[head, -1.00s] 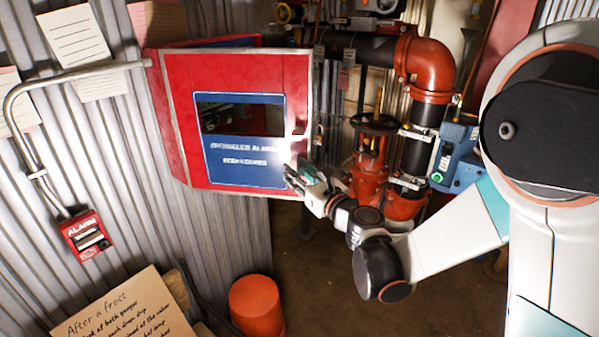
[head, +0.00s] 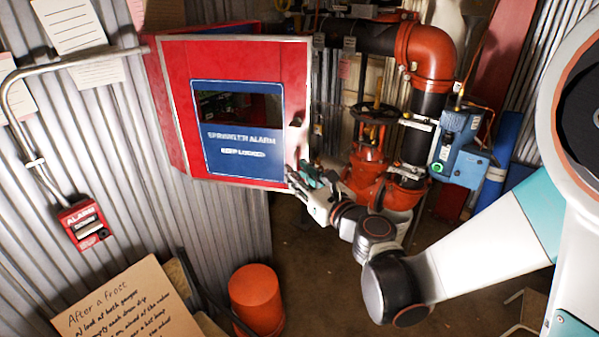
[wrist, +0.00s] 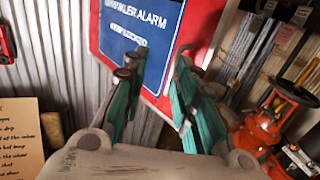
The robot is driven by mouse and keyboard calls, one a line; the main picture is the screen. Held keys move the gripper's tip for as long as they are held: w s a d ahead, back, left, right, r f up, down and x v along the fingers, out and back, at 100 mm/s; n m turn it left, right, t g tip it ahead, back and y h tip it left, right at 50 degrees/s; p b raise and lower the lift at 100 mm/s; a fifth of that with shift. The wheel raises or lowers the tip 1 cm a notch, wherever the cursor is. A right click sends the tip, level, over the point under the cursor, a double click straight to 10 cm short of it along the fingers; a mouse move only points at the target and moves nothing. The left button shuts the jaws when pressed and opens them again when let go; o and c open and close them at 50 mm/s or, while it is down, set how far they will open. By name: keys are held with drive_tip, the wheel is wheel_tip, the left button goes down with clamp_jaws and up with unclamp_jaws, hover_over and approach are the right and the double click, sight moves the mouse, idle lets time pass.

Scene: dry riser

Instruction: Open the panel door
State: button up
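The panel door (head: 240,170) is red with a pale edge, a dark window and a blue sprinkler alarm sign. It is on the red cabinet (head: 168,100) at the corrugated wall; whether it stands ajar is unclear. A small latch or handle (head: 297,122) shows near its right edge. My gripper (head: 300,178) is at the door's lower right corner. In the wrist view, the green fingers of my gripper (wrist: 157,75) are apart, with the door's lower right part (wrist: 172,85) showing between and beyond them. Contact cannot be told.
An orange bucket (head: 256,300) stands on the floor below. A red alarm box (head: 84,224) and handwritten board (head: 130,300) are at left.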

drive_tip(key=s+d, duration=0.1)
drive_tip(key=s, duration=0.7)
drive_tip(key=shift+s, duration=0.25)
idle(0.5)
drive_tip(key=shift+d+b, duration=0.1)
drive_tip(key=shift+b, duration=0.25)
drive_tip(key=shift+c, duration=0.2)
